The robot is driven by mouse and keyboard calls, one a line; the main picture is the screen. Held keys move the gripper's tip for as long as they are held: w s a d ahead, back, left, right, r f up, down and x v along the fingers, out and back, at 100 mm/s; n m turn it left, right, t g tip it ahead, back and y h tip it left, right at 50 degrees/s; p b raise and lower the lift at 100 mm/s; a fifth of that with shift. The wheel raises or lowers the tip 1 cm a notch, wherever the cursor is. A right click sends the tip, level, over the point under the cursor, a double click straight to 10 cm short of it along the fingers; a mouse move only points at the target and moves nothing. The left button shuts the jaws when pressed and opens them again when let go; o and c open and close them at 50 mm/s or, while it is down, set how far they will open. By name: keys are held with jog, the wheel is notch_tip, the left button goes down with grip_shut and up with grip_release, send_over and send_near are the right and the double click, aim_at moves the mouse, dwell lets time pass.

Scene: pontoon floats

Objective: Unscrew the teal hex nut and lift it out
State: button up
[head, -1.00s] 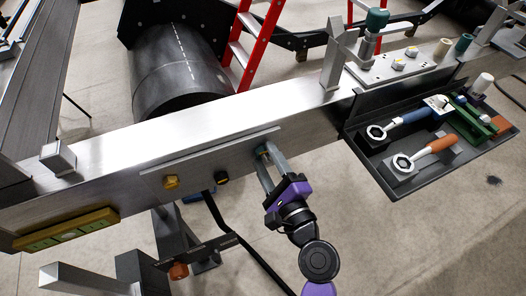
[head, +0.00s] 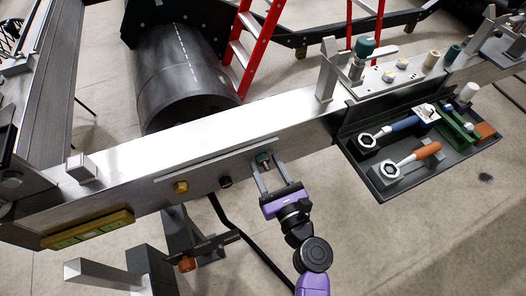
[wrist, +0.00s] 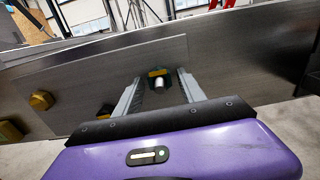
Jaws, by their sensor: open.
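The teal hex nut (head: 263,157) sits on the side plate (head: 205,171) of the long metal beam, at the right end of a row of fasteners. My gripper (head: 267,161) is open, and its two fingers reach toward the plate on either side of the nut. In the wrist view the nut (wrist: 158,83) looks dark with a yellowish top, and a bright silver stub shows beside it. It lies between the finger tips (wrist: 160,82). I cannot tell whether the fingers touch it.
A yellow hex nut (head: 181,187) and a dark fastener (head: 225,182) are on the same plate to the left. A dark tray (head: 398,196) with wrenches hangs on the beam at right. A black cable (head: 255,246) hangs below. Open floor lies at lower right.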

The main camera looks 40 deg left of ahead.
jog(key=m+p, duration=0.1)
jog(key=m, duration=0.1)
jog(key=m+p, duration=0.3)
jog(key=m, duration=0.1)
jog(key=shift+r, duration=0.35)
jog(key=m+p, duration=0.2)
jog(key=m, duration=0.2)
jog(key=shift+f+p, duration=0.1)
jog(key=shift+p, duration=0.2)
jog(key=shift+f+m, duration=0.3)
jog(key=shift+m, duration=0.8)
jog(key=shift+c, duration=0.5)
